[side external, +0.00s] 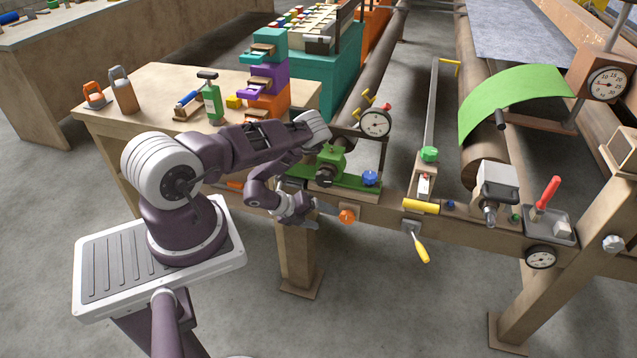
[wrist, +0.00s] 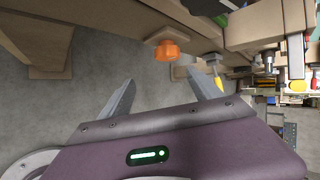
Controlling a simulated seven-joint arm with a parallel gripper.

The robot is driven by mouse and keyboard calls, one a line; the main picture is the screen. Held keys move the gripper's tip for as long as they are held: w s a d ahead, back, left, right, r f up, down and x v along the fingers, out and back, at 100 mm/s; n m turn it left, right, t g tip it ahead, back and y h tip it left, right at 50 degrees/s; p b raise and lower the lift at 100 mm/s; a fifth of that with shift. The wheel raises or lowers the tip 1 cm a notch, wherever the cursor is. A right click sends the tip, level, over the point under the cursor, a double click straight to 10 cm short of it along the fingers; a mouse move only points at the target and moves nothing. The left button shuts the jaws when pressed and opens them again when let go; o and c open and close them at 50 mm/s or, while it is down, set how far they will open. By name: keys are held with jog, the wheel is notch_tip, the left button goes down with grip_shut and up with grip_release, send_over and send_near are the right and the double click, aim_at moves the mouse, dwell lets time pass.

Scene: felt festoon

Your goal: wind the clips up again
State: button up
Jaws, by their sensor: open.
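An orange knob (side external: 347,216) sits on a small plate on the front face of the wooden rail (side external: 385,208). In the wrist view the orange knob (wrist: 167,51) lies ahead of the fingertips, between their lines. My gripper (side external: 318,215) is to the left of the knob, low by the rail. In the wrist view my gripper (wrist: 161,80) has its two grey fingers spread apart with nothing between them. The fingers appear short of the knob, with a gap. I cannot tell for certain which parts are the clips.
A paddle with a yellow handle (side external: 421,248) hangs just right of the knob. A green clamp (side external: 331,160) and blue knob (side external: 370,178) stand above on the rail. A wooden leg (side external: 297,262) is below my gripper. A round gauge (side external: 541,257) is farther right.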

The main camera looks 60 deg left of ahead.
aim_at(323, 180)
notch_tip(323, 180, up, 14)
jog(key=a+m+g+y, duration=0.2)
jog(key=m+g+y, duration=0.2)
jog(key=y, duration=0.4)
jog(key=shift+m, duration=0.3)
jog(key=x, duration=0.6)
jog(key=shift+w+f, duration=0.1)
jog(key=shift+w, duration=0.05)
jog(key=shift+w+a+f, duration=0.25)
jog(key=shift+w+f, duration=0.05)
jog(key=shift+f, duration=0.05)
jog(key=c, duration=1.4)
